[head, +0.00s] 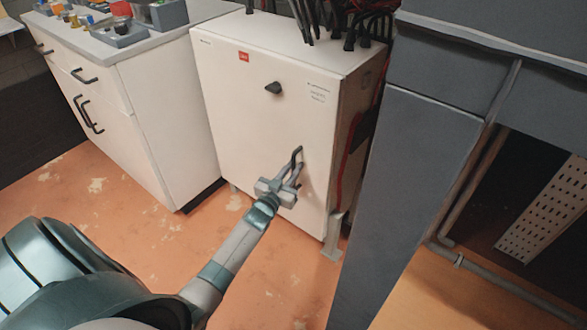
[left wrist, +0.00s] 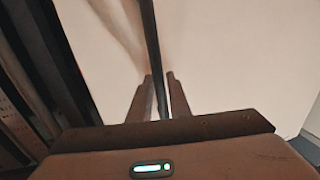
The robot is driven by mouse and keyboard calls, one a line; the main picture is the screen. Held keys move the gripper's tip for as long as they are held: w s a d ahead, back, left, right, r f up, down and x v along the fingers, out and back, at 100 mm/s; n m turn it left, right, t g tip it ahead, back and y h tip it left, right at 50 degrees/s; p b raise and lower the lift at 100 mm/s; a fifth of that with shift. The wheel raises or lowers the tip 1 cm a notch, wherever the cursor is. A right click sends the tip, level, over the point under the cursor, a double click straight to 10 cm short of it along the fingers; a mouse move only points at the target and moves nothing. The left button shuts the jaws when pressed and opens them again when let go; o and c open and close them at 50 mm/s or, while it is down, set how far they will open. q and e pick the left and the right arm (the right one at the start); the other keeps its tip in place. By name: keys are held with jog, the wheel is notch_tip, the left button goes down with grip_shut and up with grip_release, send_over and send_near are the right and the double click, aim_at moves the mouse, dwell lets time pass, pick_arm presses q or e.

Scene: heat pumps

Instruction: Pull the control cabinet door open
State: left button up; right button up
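The white control cabinet (head: 250,110) stands in the middle of the head view, with a red label and a dark knob on its front. Its door looks closed. A dark bar handle (head: 297,154) is on the right side of the door. My left gripper (head: 293,174) is at the handle's lower part. In the left wrist view, the dark handle bar (left wrist: 151,40) runs between the two fingers (left wrist: 160,76). Light gaps show beside the bar, so the fingers look open around it. Contact cannot be told. My right gripper is not in view.
A white drawer unit (head: 150,110) with a grey top and small parts stands to the left. A dark grey frame (head: 425,150) stands close on the right. Black cables (head: 350,20) rise from the cabinet top. Orange floor (head: 110,195) lies free in front.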

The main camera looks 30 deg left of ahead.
pick_arm(q)
grip_shut()
jog(key=shift+s, duration=0.1)
